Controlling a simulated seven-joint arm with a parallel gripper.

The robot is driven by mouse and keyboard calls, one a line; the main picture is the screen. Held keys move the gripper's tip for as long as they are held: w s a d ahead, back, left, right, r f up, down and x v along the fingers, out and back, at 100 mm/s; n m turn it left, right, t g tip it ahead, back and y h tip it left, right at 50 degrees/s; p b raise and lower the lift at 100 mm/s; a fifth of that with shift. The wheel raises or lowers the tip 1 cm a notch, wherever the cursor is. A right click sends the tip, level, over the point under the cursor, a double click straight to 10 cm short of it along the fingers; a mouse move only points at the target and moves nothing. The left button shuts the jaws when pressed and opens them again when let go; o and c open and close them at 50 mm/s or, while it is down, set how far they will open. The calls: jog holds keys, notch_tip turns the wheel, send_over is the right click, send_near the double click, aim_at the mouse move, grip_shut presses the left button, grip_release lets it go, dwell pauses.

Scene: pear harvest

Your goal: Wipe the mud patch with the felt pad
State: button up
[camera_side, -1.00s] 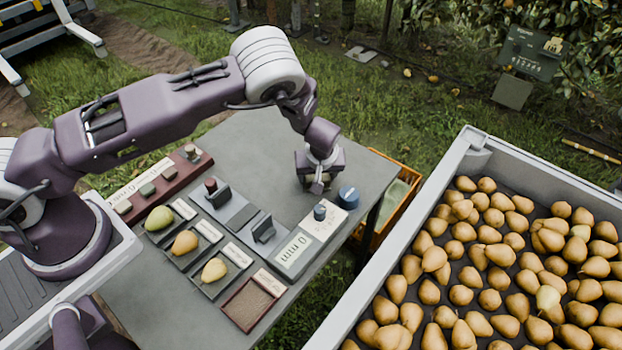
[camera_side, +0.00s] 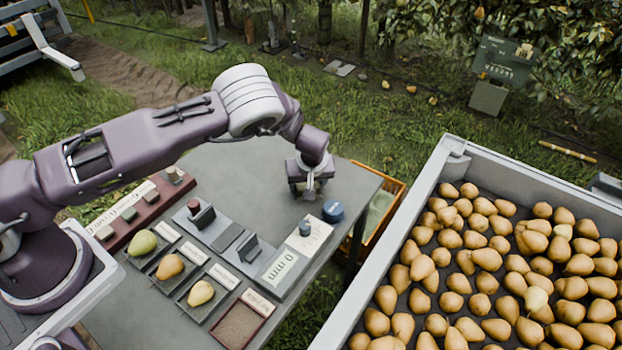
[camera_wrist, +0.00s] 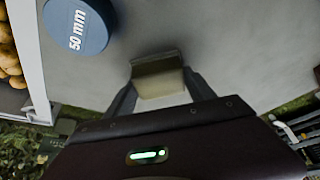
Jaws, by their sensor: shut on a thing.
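My gripper (camera_side: 308,194) is over the far right part of the grey table, just left of a blue disc. In the wrist view my gripper (camera_wrist: 160,82) is shut on a small block, grey on top with a pale yellowish face, which looks like the felt pad (camera_wrist: 160,86). The pad is held low at the table surface; whether it touches I cannot tell. I cannot make out a mud patch on the bare table in either view; the area under the pad is hidden. A brown-filled square tray (camera_side: 238,326) sits at the table's near edge.
The blue disc marked 50 mm (camera_wrist: 76,24) stands beside the gripper. A grey gauge board marked 0 mm (camera_side: 279,268), three pears on dark plates and a red rack (camera_side: 133,222) fill the table's middle and left. A pear bin (camera_side: 398,228) and an orange crate (camera_side: 391,205) stand at right.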

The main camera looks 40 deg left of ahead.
aim_at(291, 205)
jog(key=shift+s, duration=3.5)
notch_tip(291, 205, up, 8)
jog(key=shift+r, duration=0.15)
